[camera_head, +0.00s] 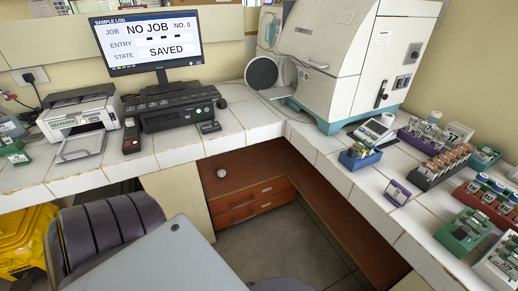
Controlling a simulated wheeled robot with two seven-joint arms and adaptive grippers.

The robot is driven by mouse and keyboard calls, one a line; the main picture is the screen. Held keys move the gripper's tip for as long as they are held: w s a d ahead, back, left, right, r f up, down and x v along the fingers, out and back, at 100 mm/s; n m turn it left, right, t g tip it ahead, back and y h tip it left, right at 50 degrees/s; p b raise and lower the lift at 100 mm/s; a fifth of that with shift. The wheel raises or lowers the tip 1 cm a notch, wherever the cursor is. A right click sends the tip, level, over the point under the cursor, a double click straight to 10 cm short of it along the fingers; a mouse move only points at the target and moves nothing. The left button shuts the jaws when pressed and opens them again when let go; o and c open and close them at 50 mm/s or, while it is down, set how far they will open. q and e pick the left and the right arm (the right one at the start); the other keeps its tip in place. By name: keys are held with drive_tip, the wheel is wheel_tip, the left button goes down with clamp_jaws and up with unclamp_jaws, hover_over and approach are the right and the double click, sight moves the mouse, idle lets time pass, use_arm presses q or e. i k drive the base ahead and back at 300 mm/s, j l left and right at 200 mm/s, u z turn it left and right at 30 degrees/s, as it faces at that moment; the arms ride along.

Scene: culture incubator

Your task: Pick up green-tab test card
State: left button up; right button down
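I cannot single out the green-tab test card at this size. A green holder (464,232) with small items in it stands near the front of the right counter. A teal-green holder (485,157) stands farther back by the right edge. A small purple-framed piece (398,192) stands alone on the white tiles. A blue holder (360,155) with small items stands behind it. Neither of my grippers is in view.
The right counter (345,180) also bears a dark rack of vials (440,168), a red rack (487,205) and a big white incubator (330,55). A monitor (150,42) and a printer (80,122) stand on the left counter. A chair (105,228) stands below.

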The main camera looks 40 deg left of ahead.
sight(360, 152)
drive_tip(key=j+z, duration=0.4)
drive_tip(key=j, duration=0.15)
drive_tip(key=j+z, duration=0.45)
drive_tip(key=j, duration=0.15)
drive_tip(key=j+z, duration=0.4)
drive_tip(key=j, duration=0.15)
drive_tip(key=k+j+z, duration=0.25)
drive_tip(key=j+z, duration=0.2)
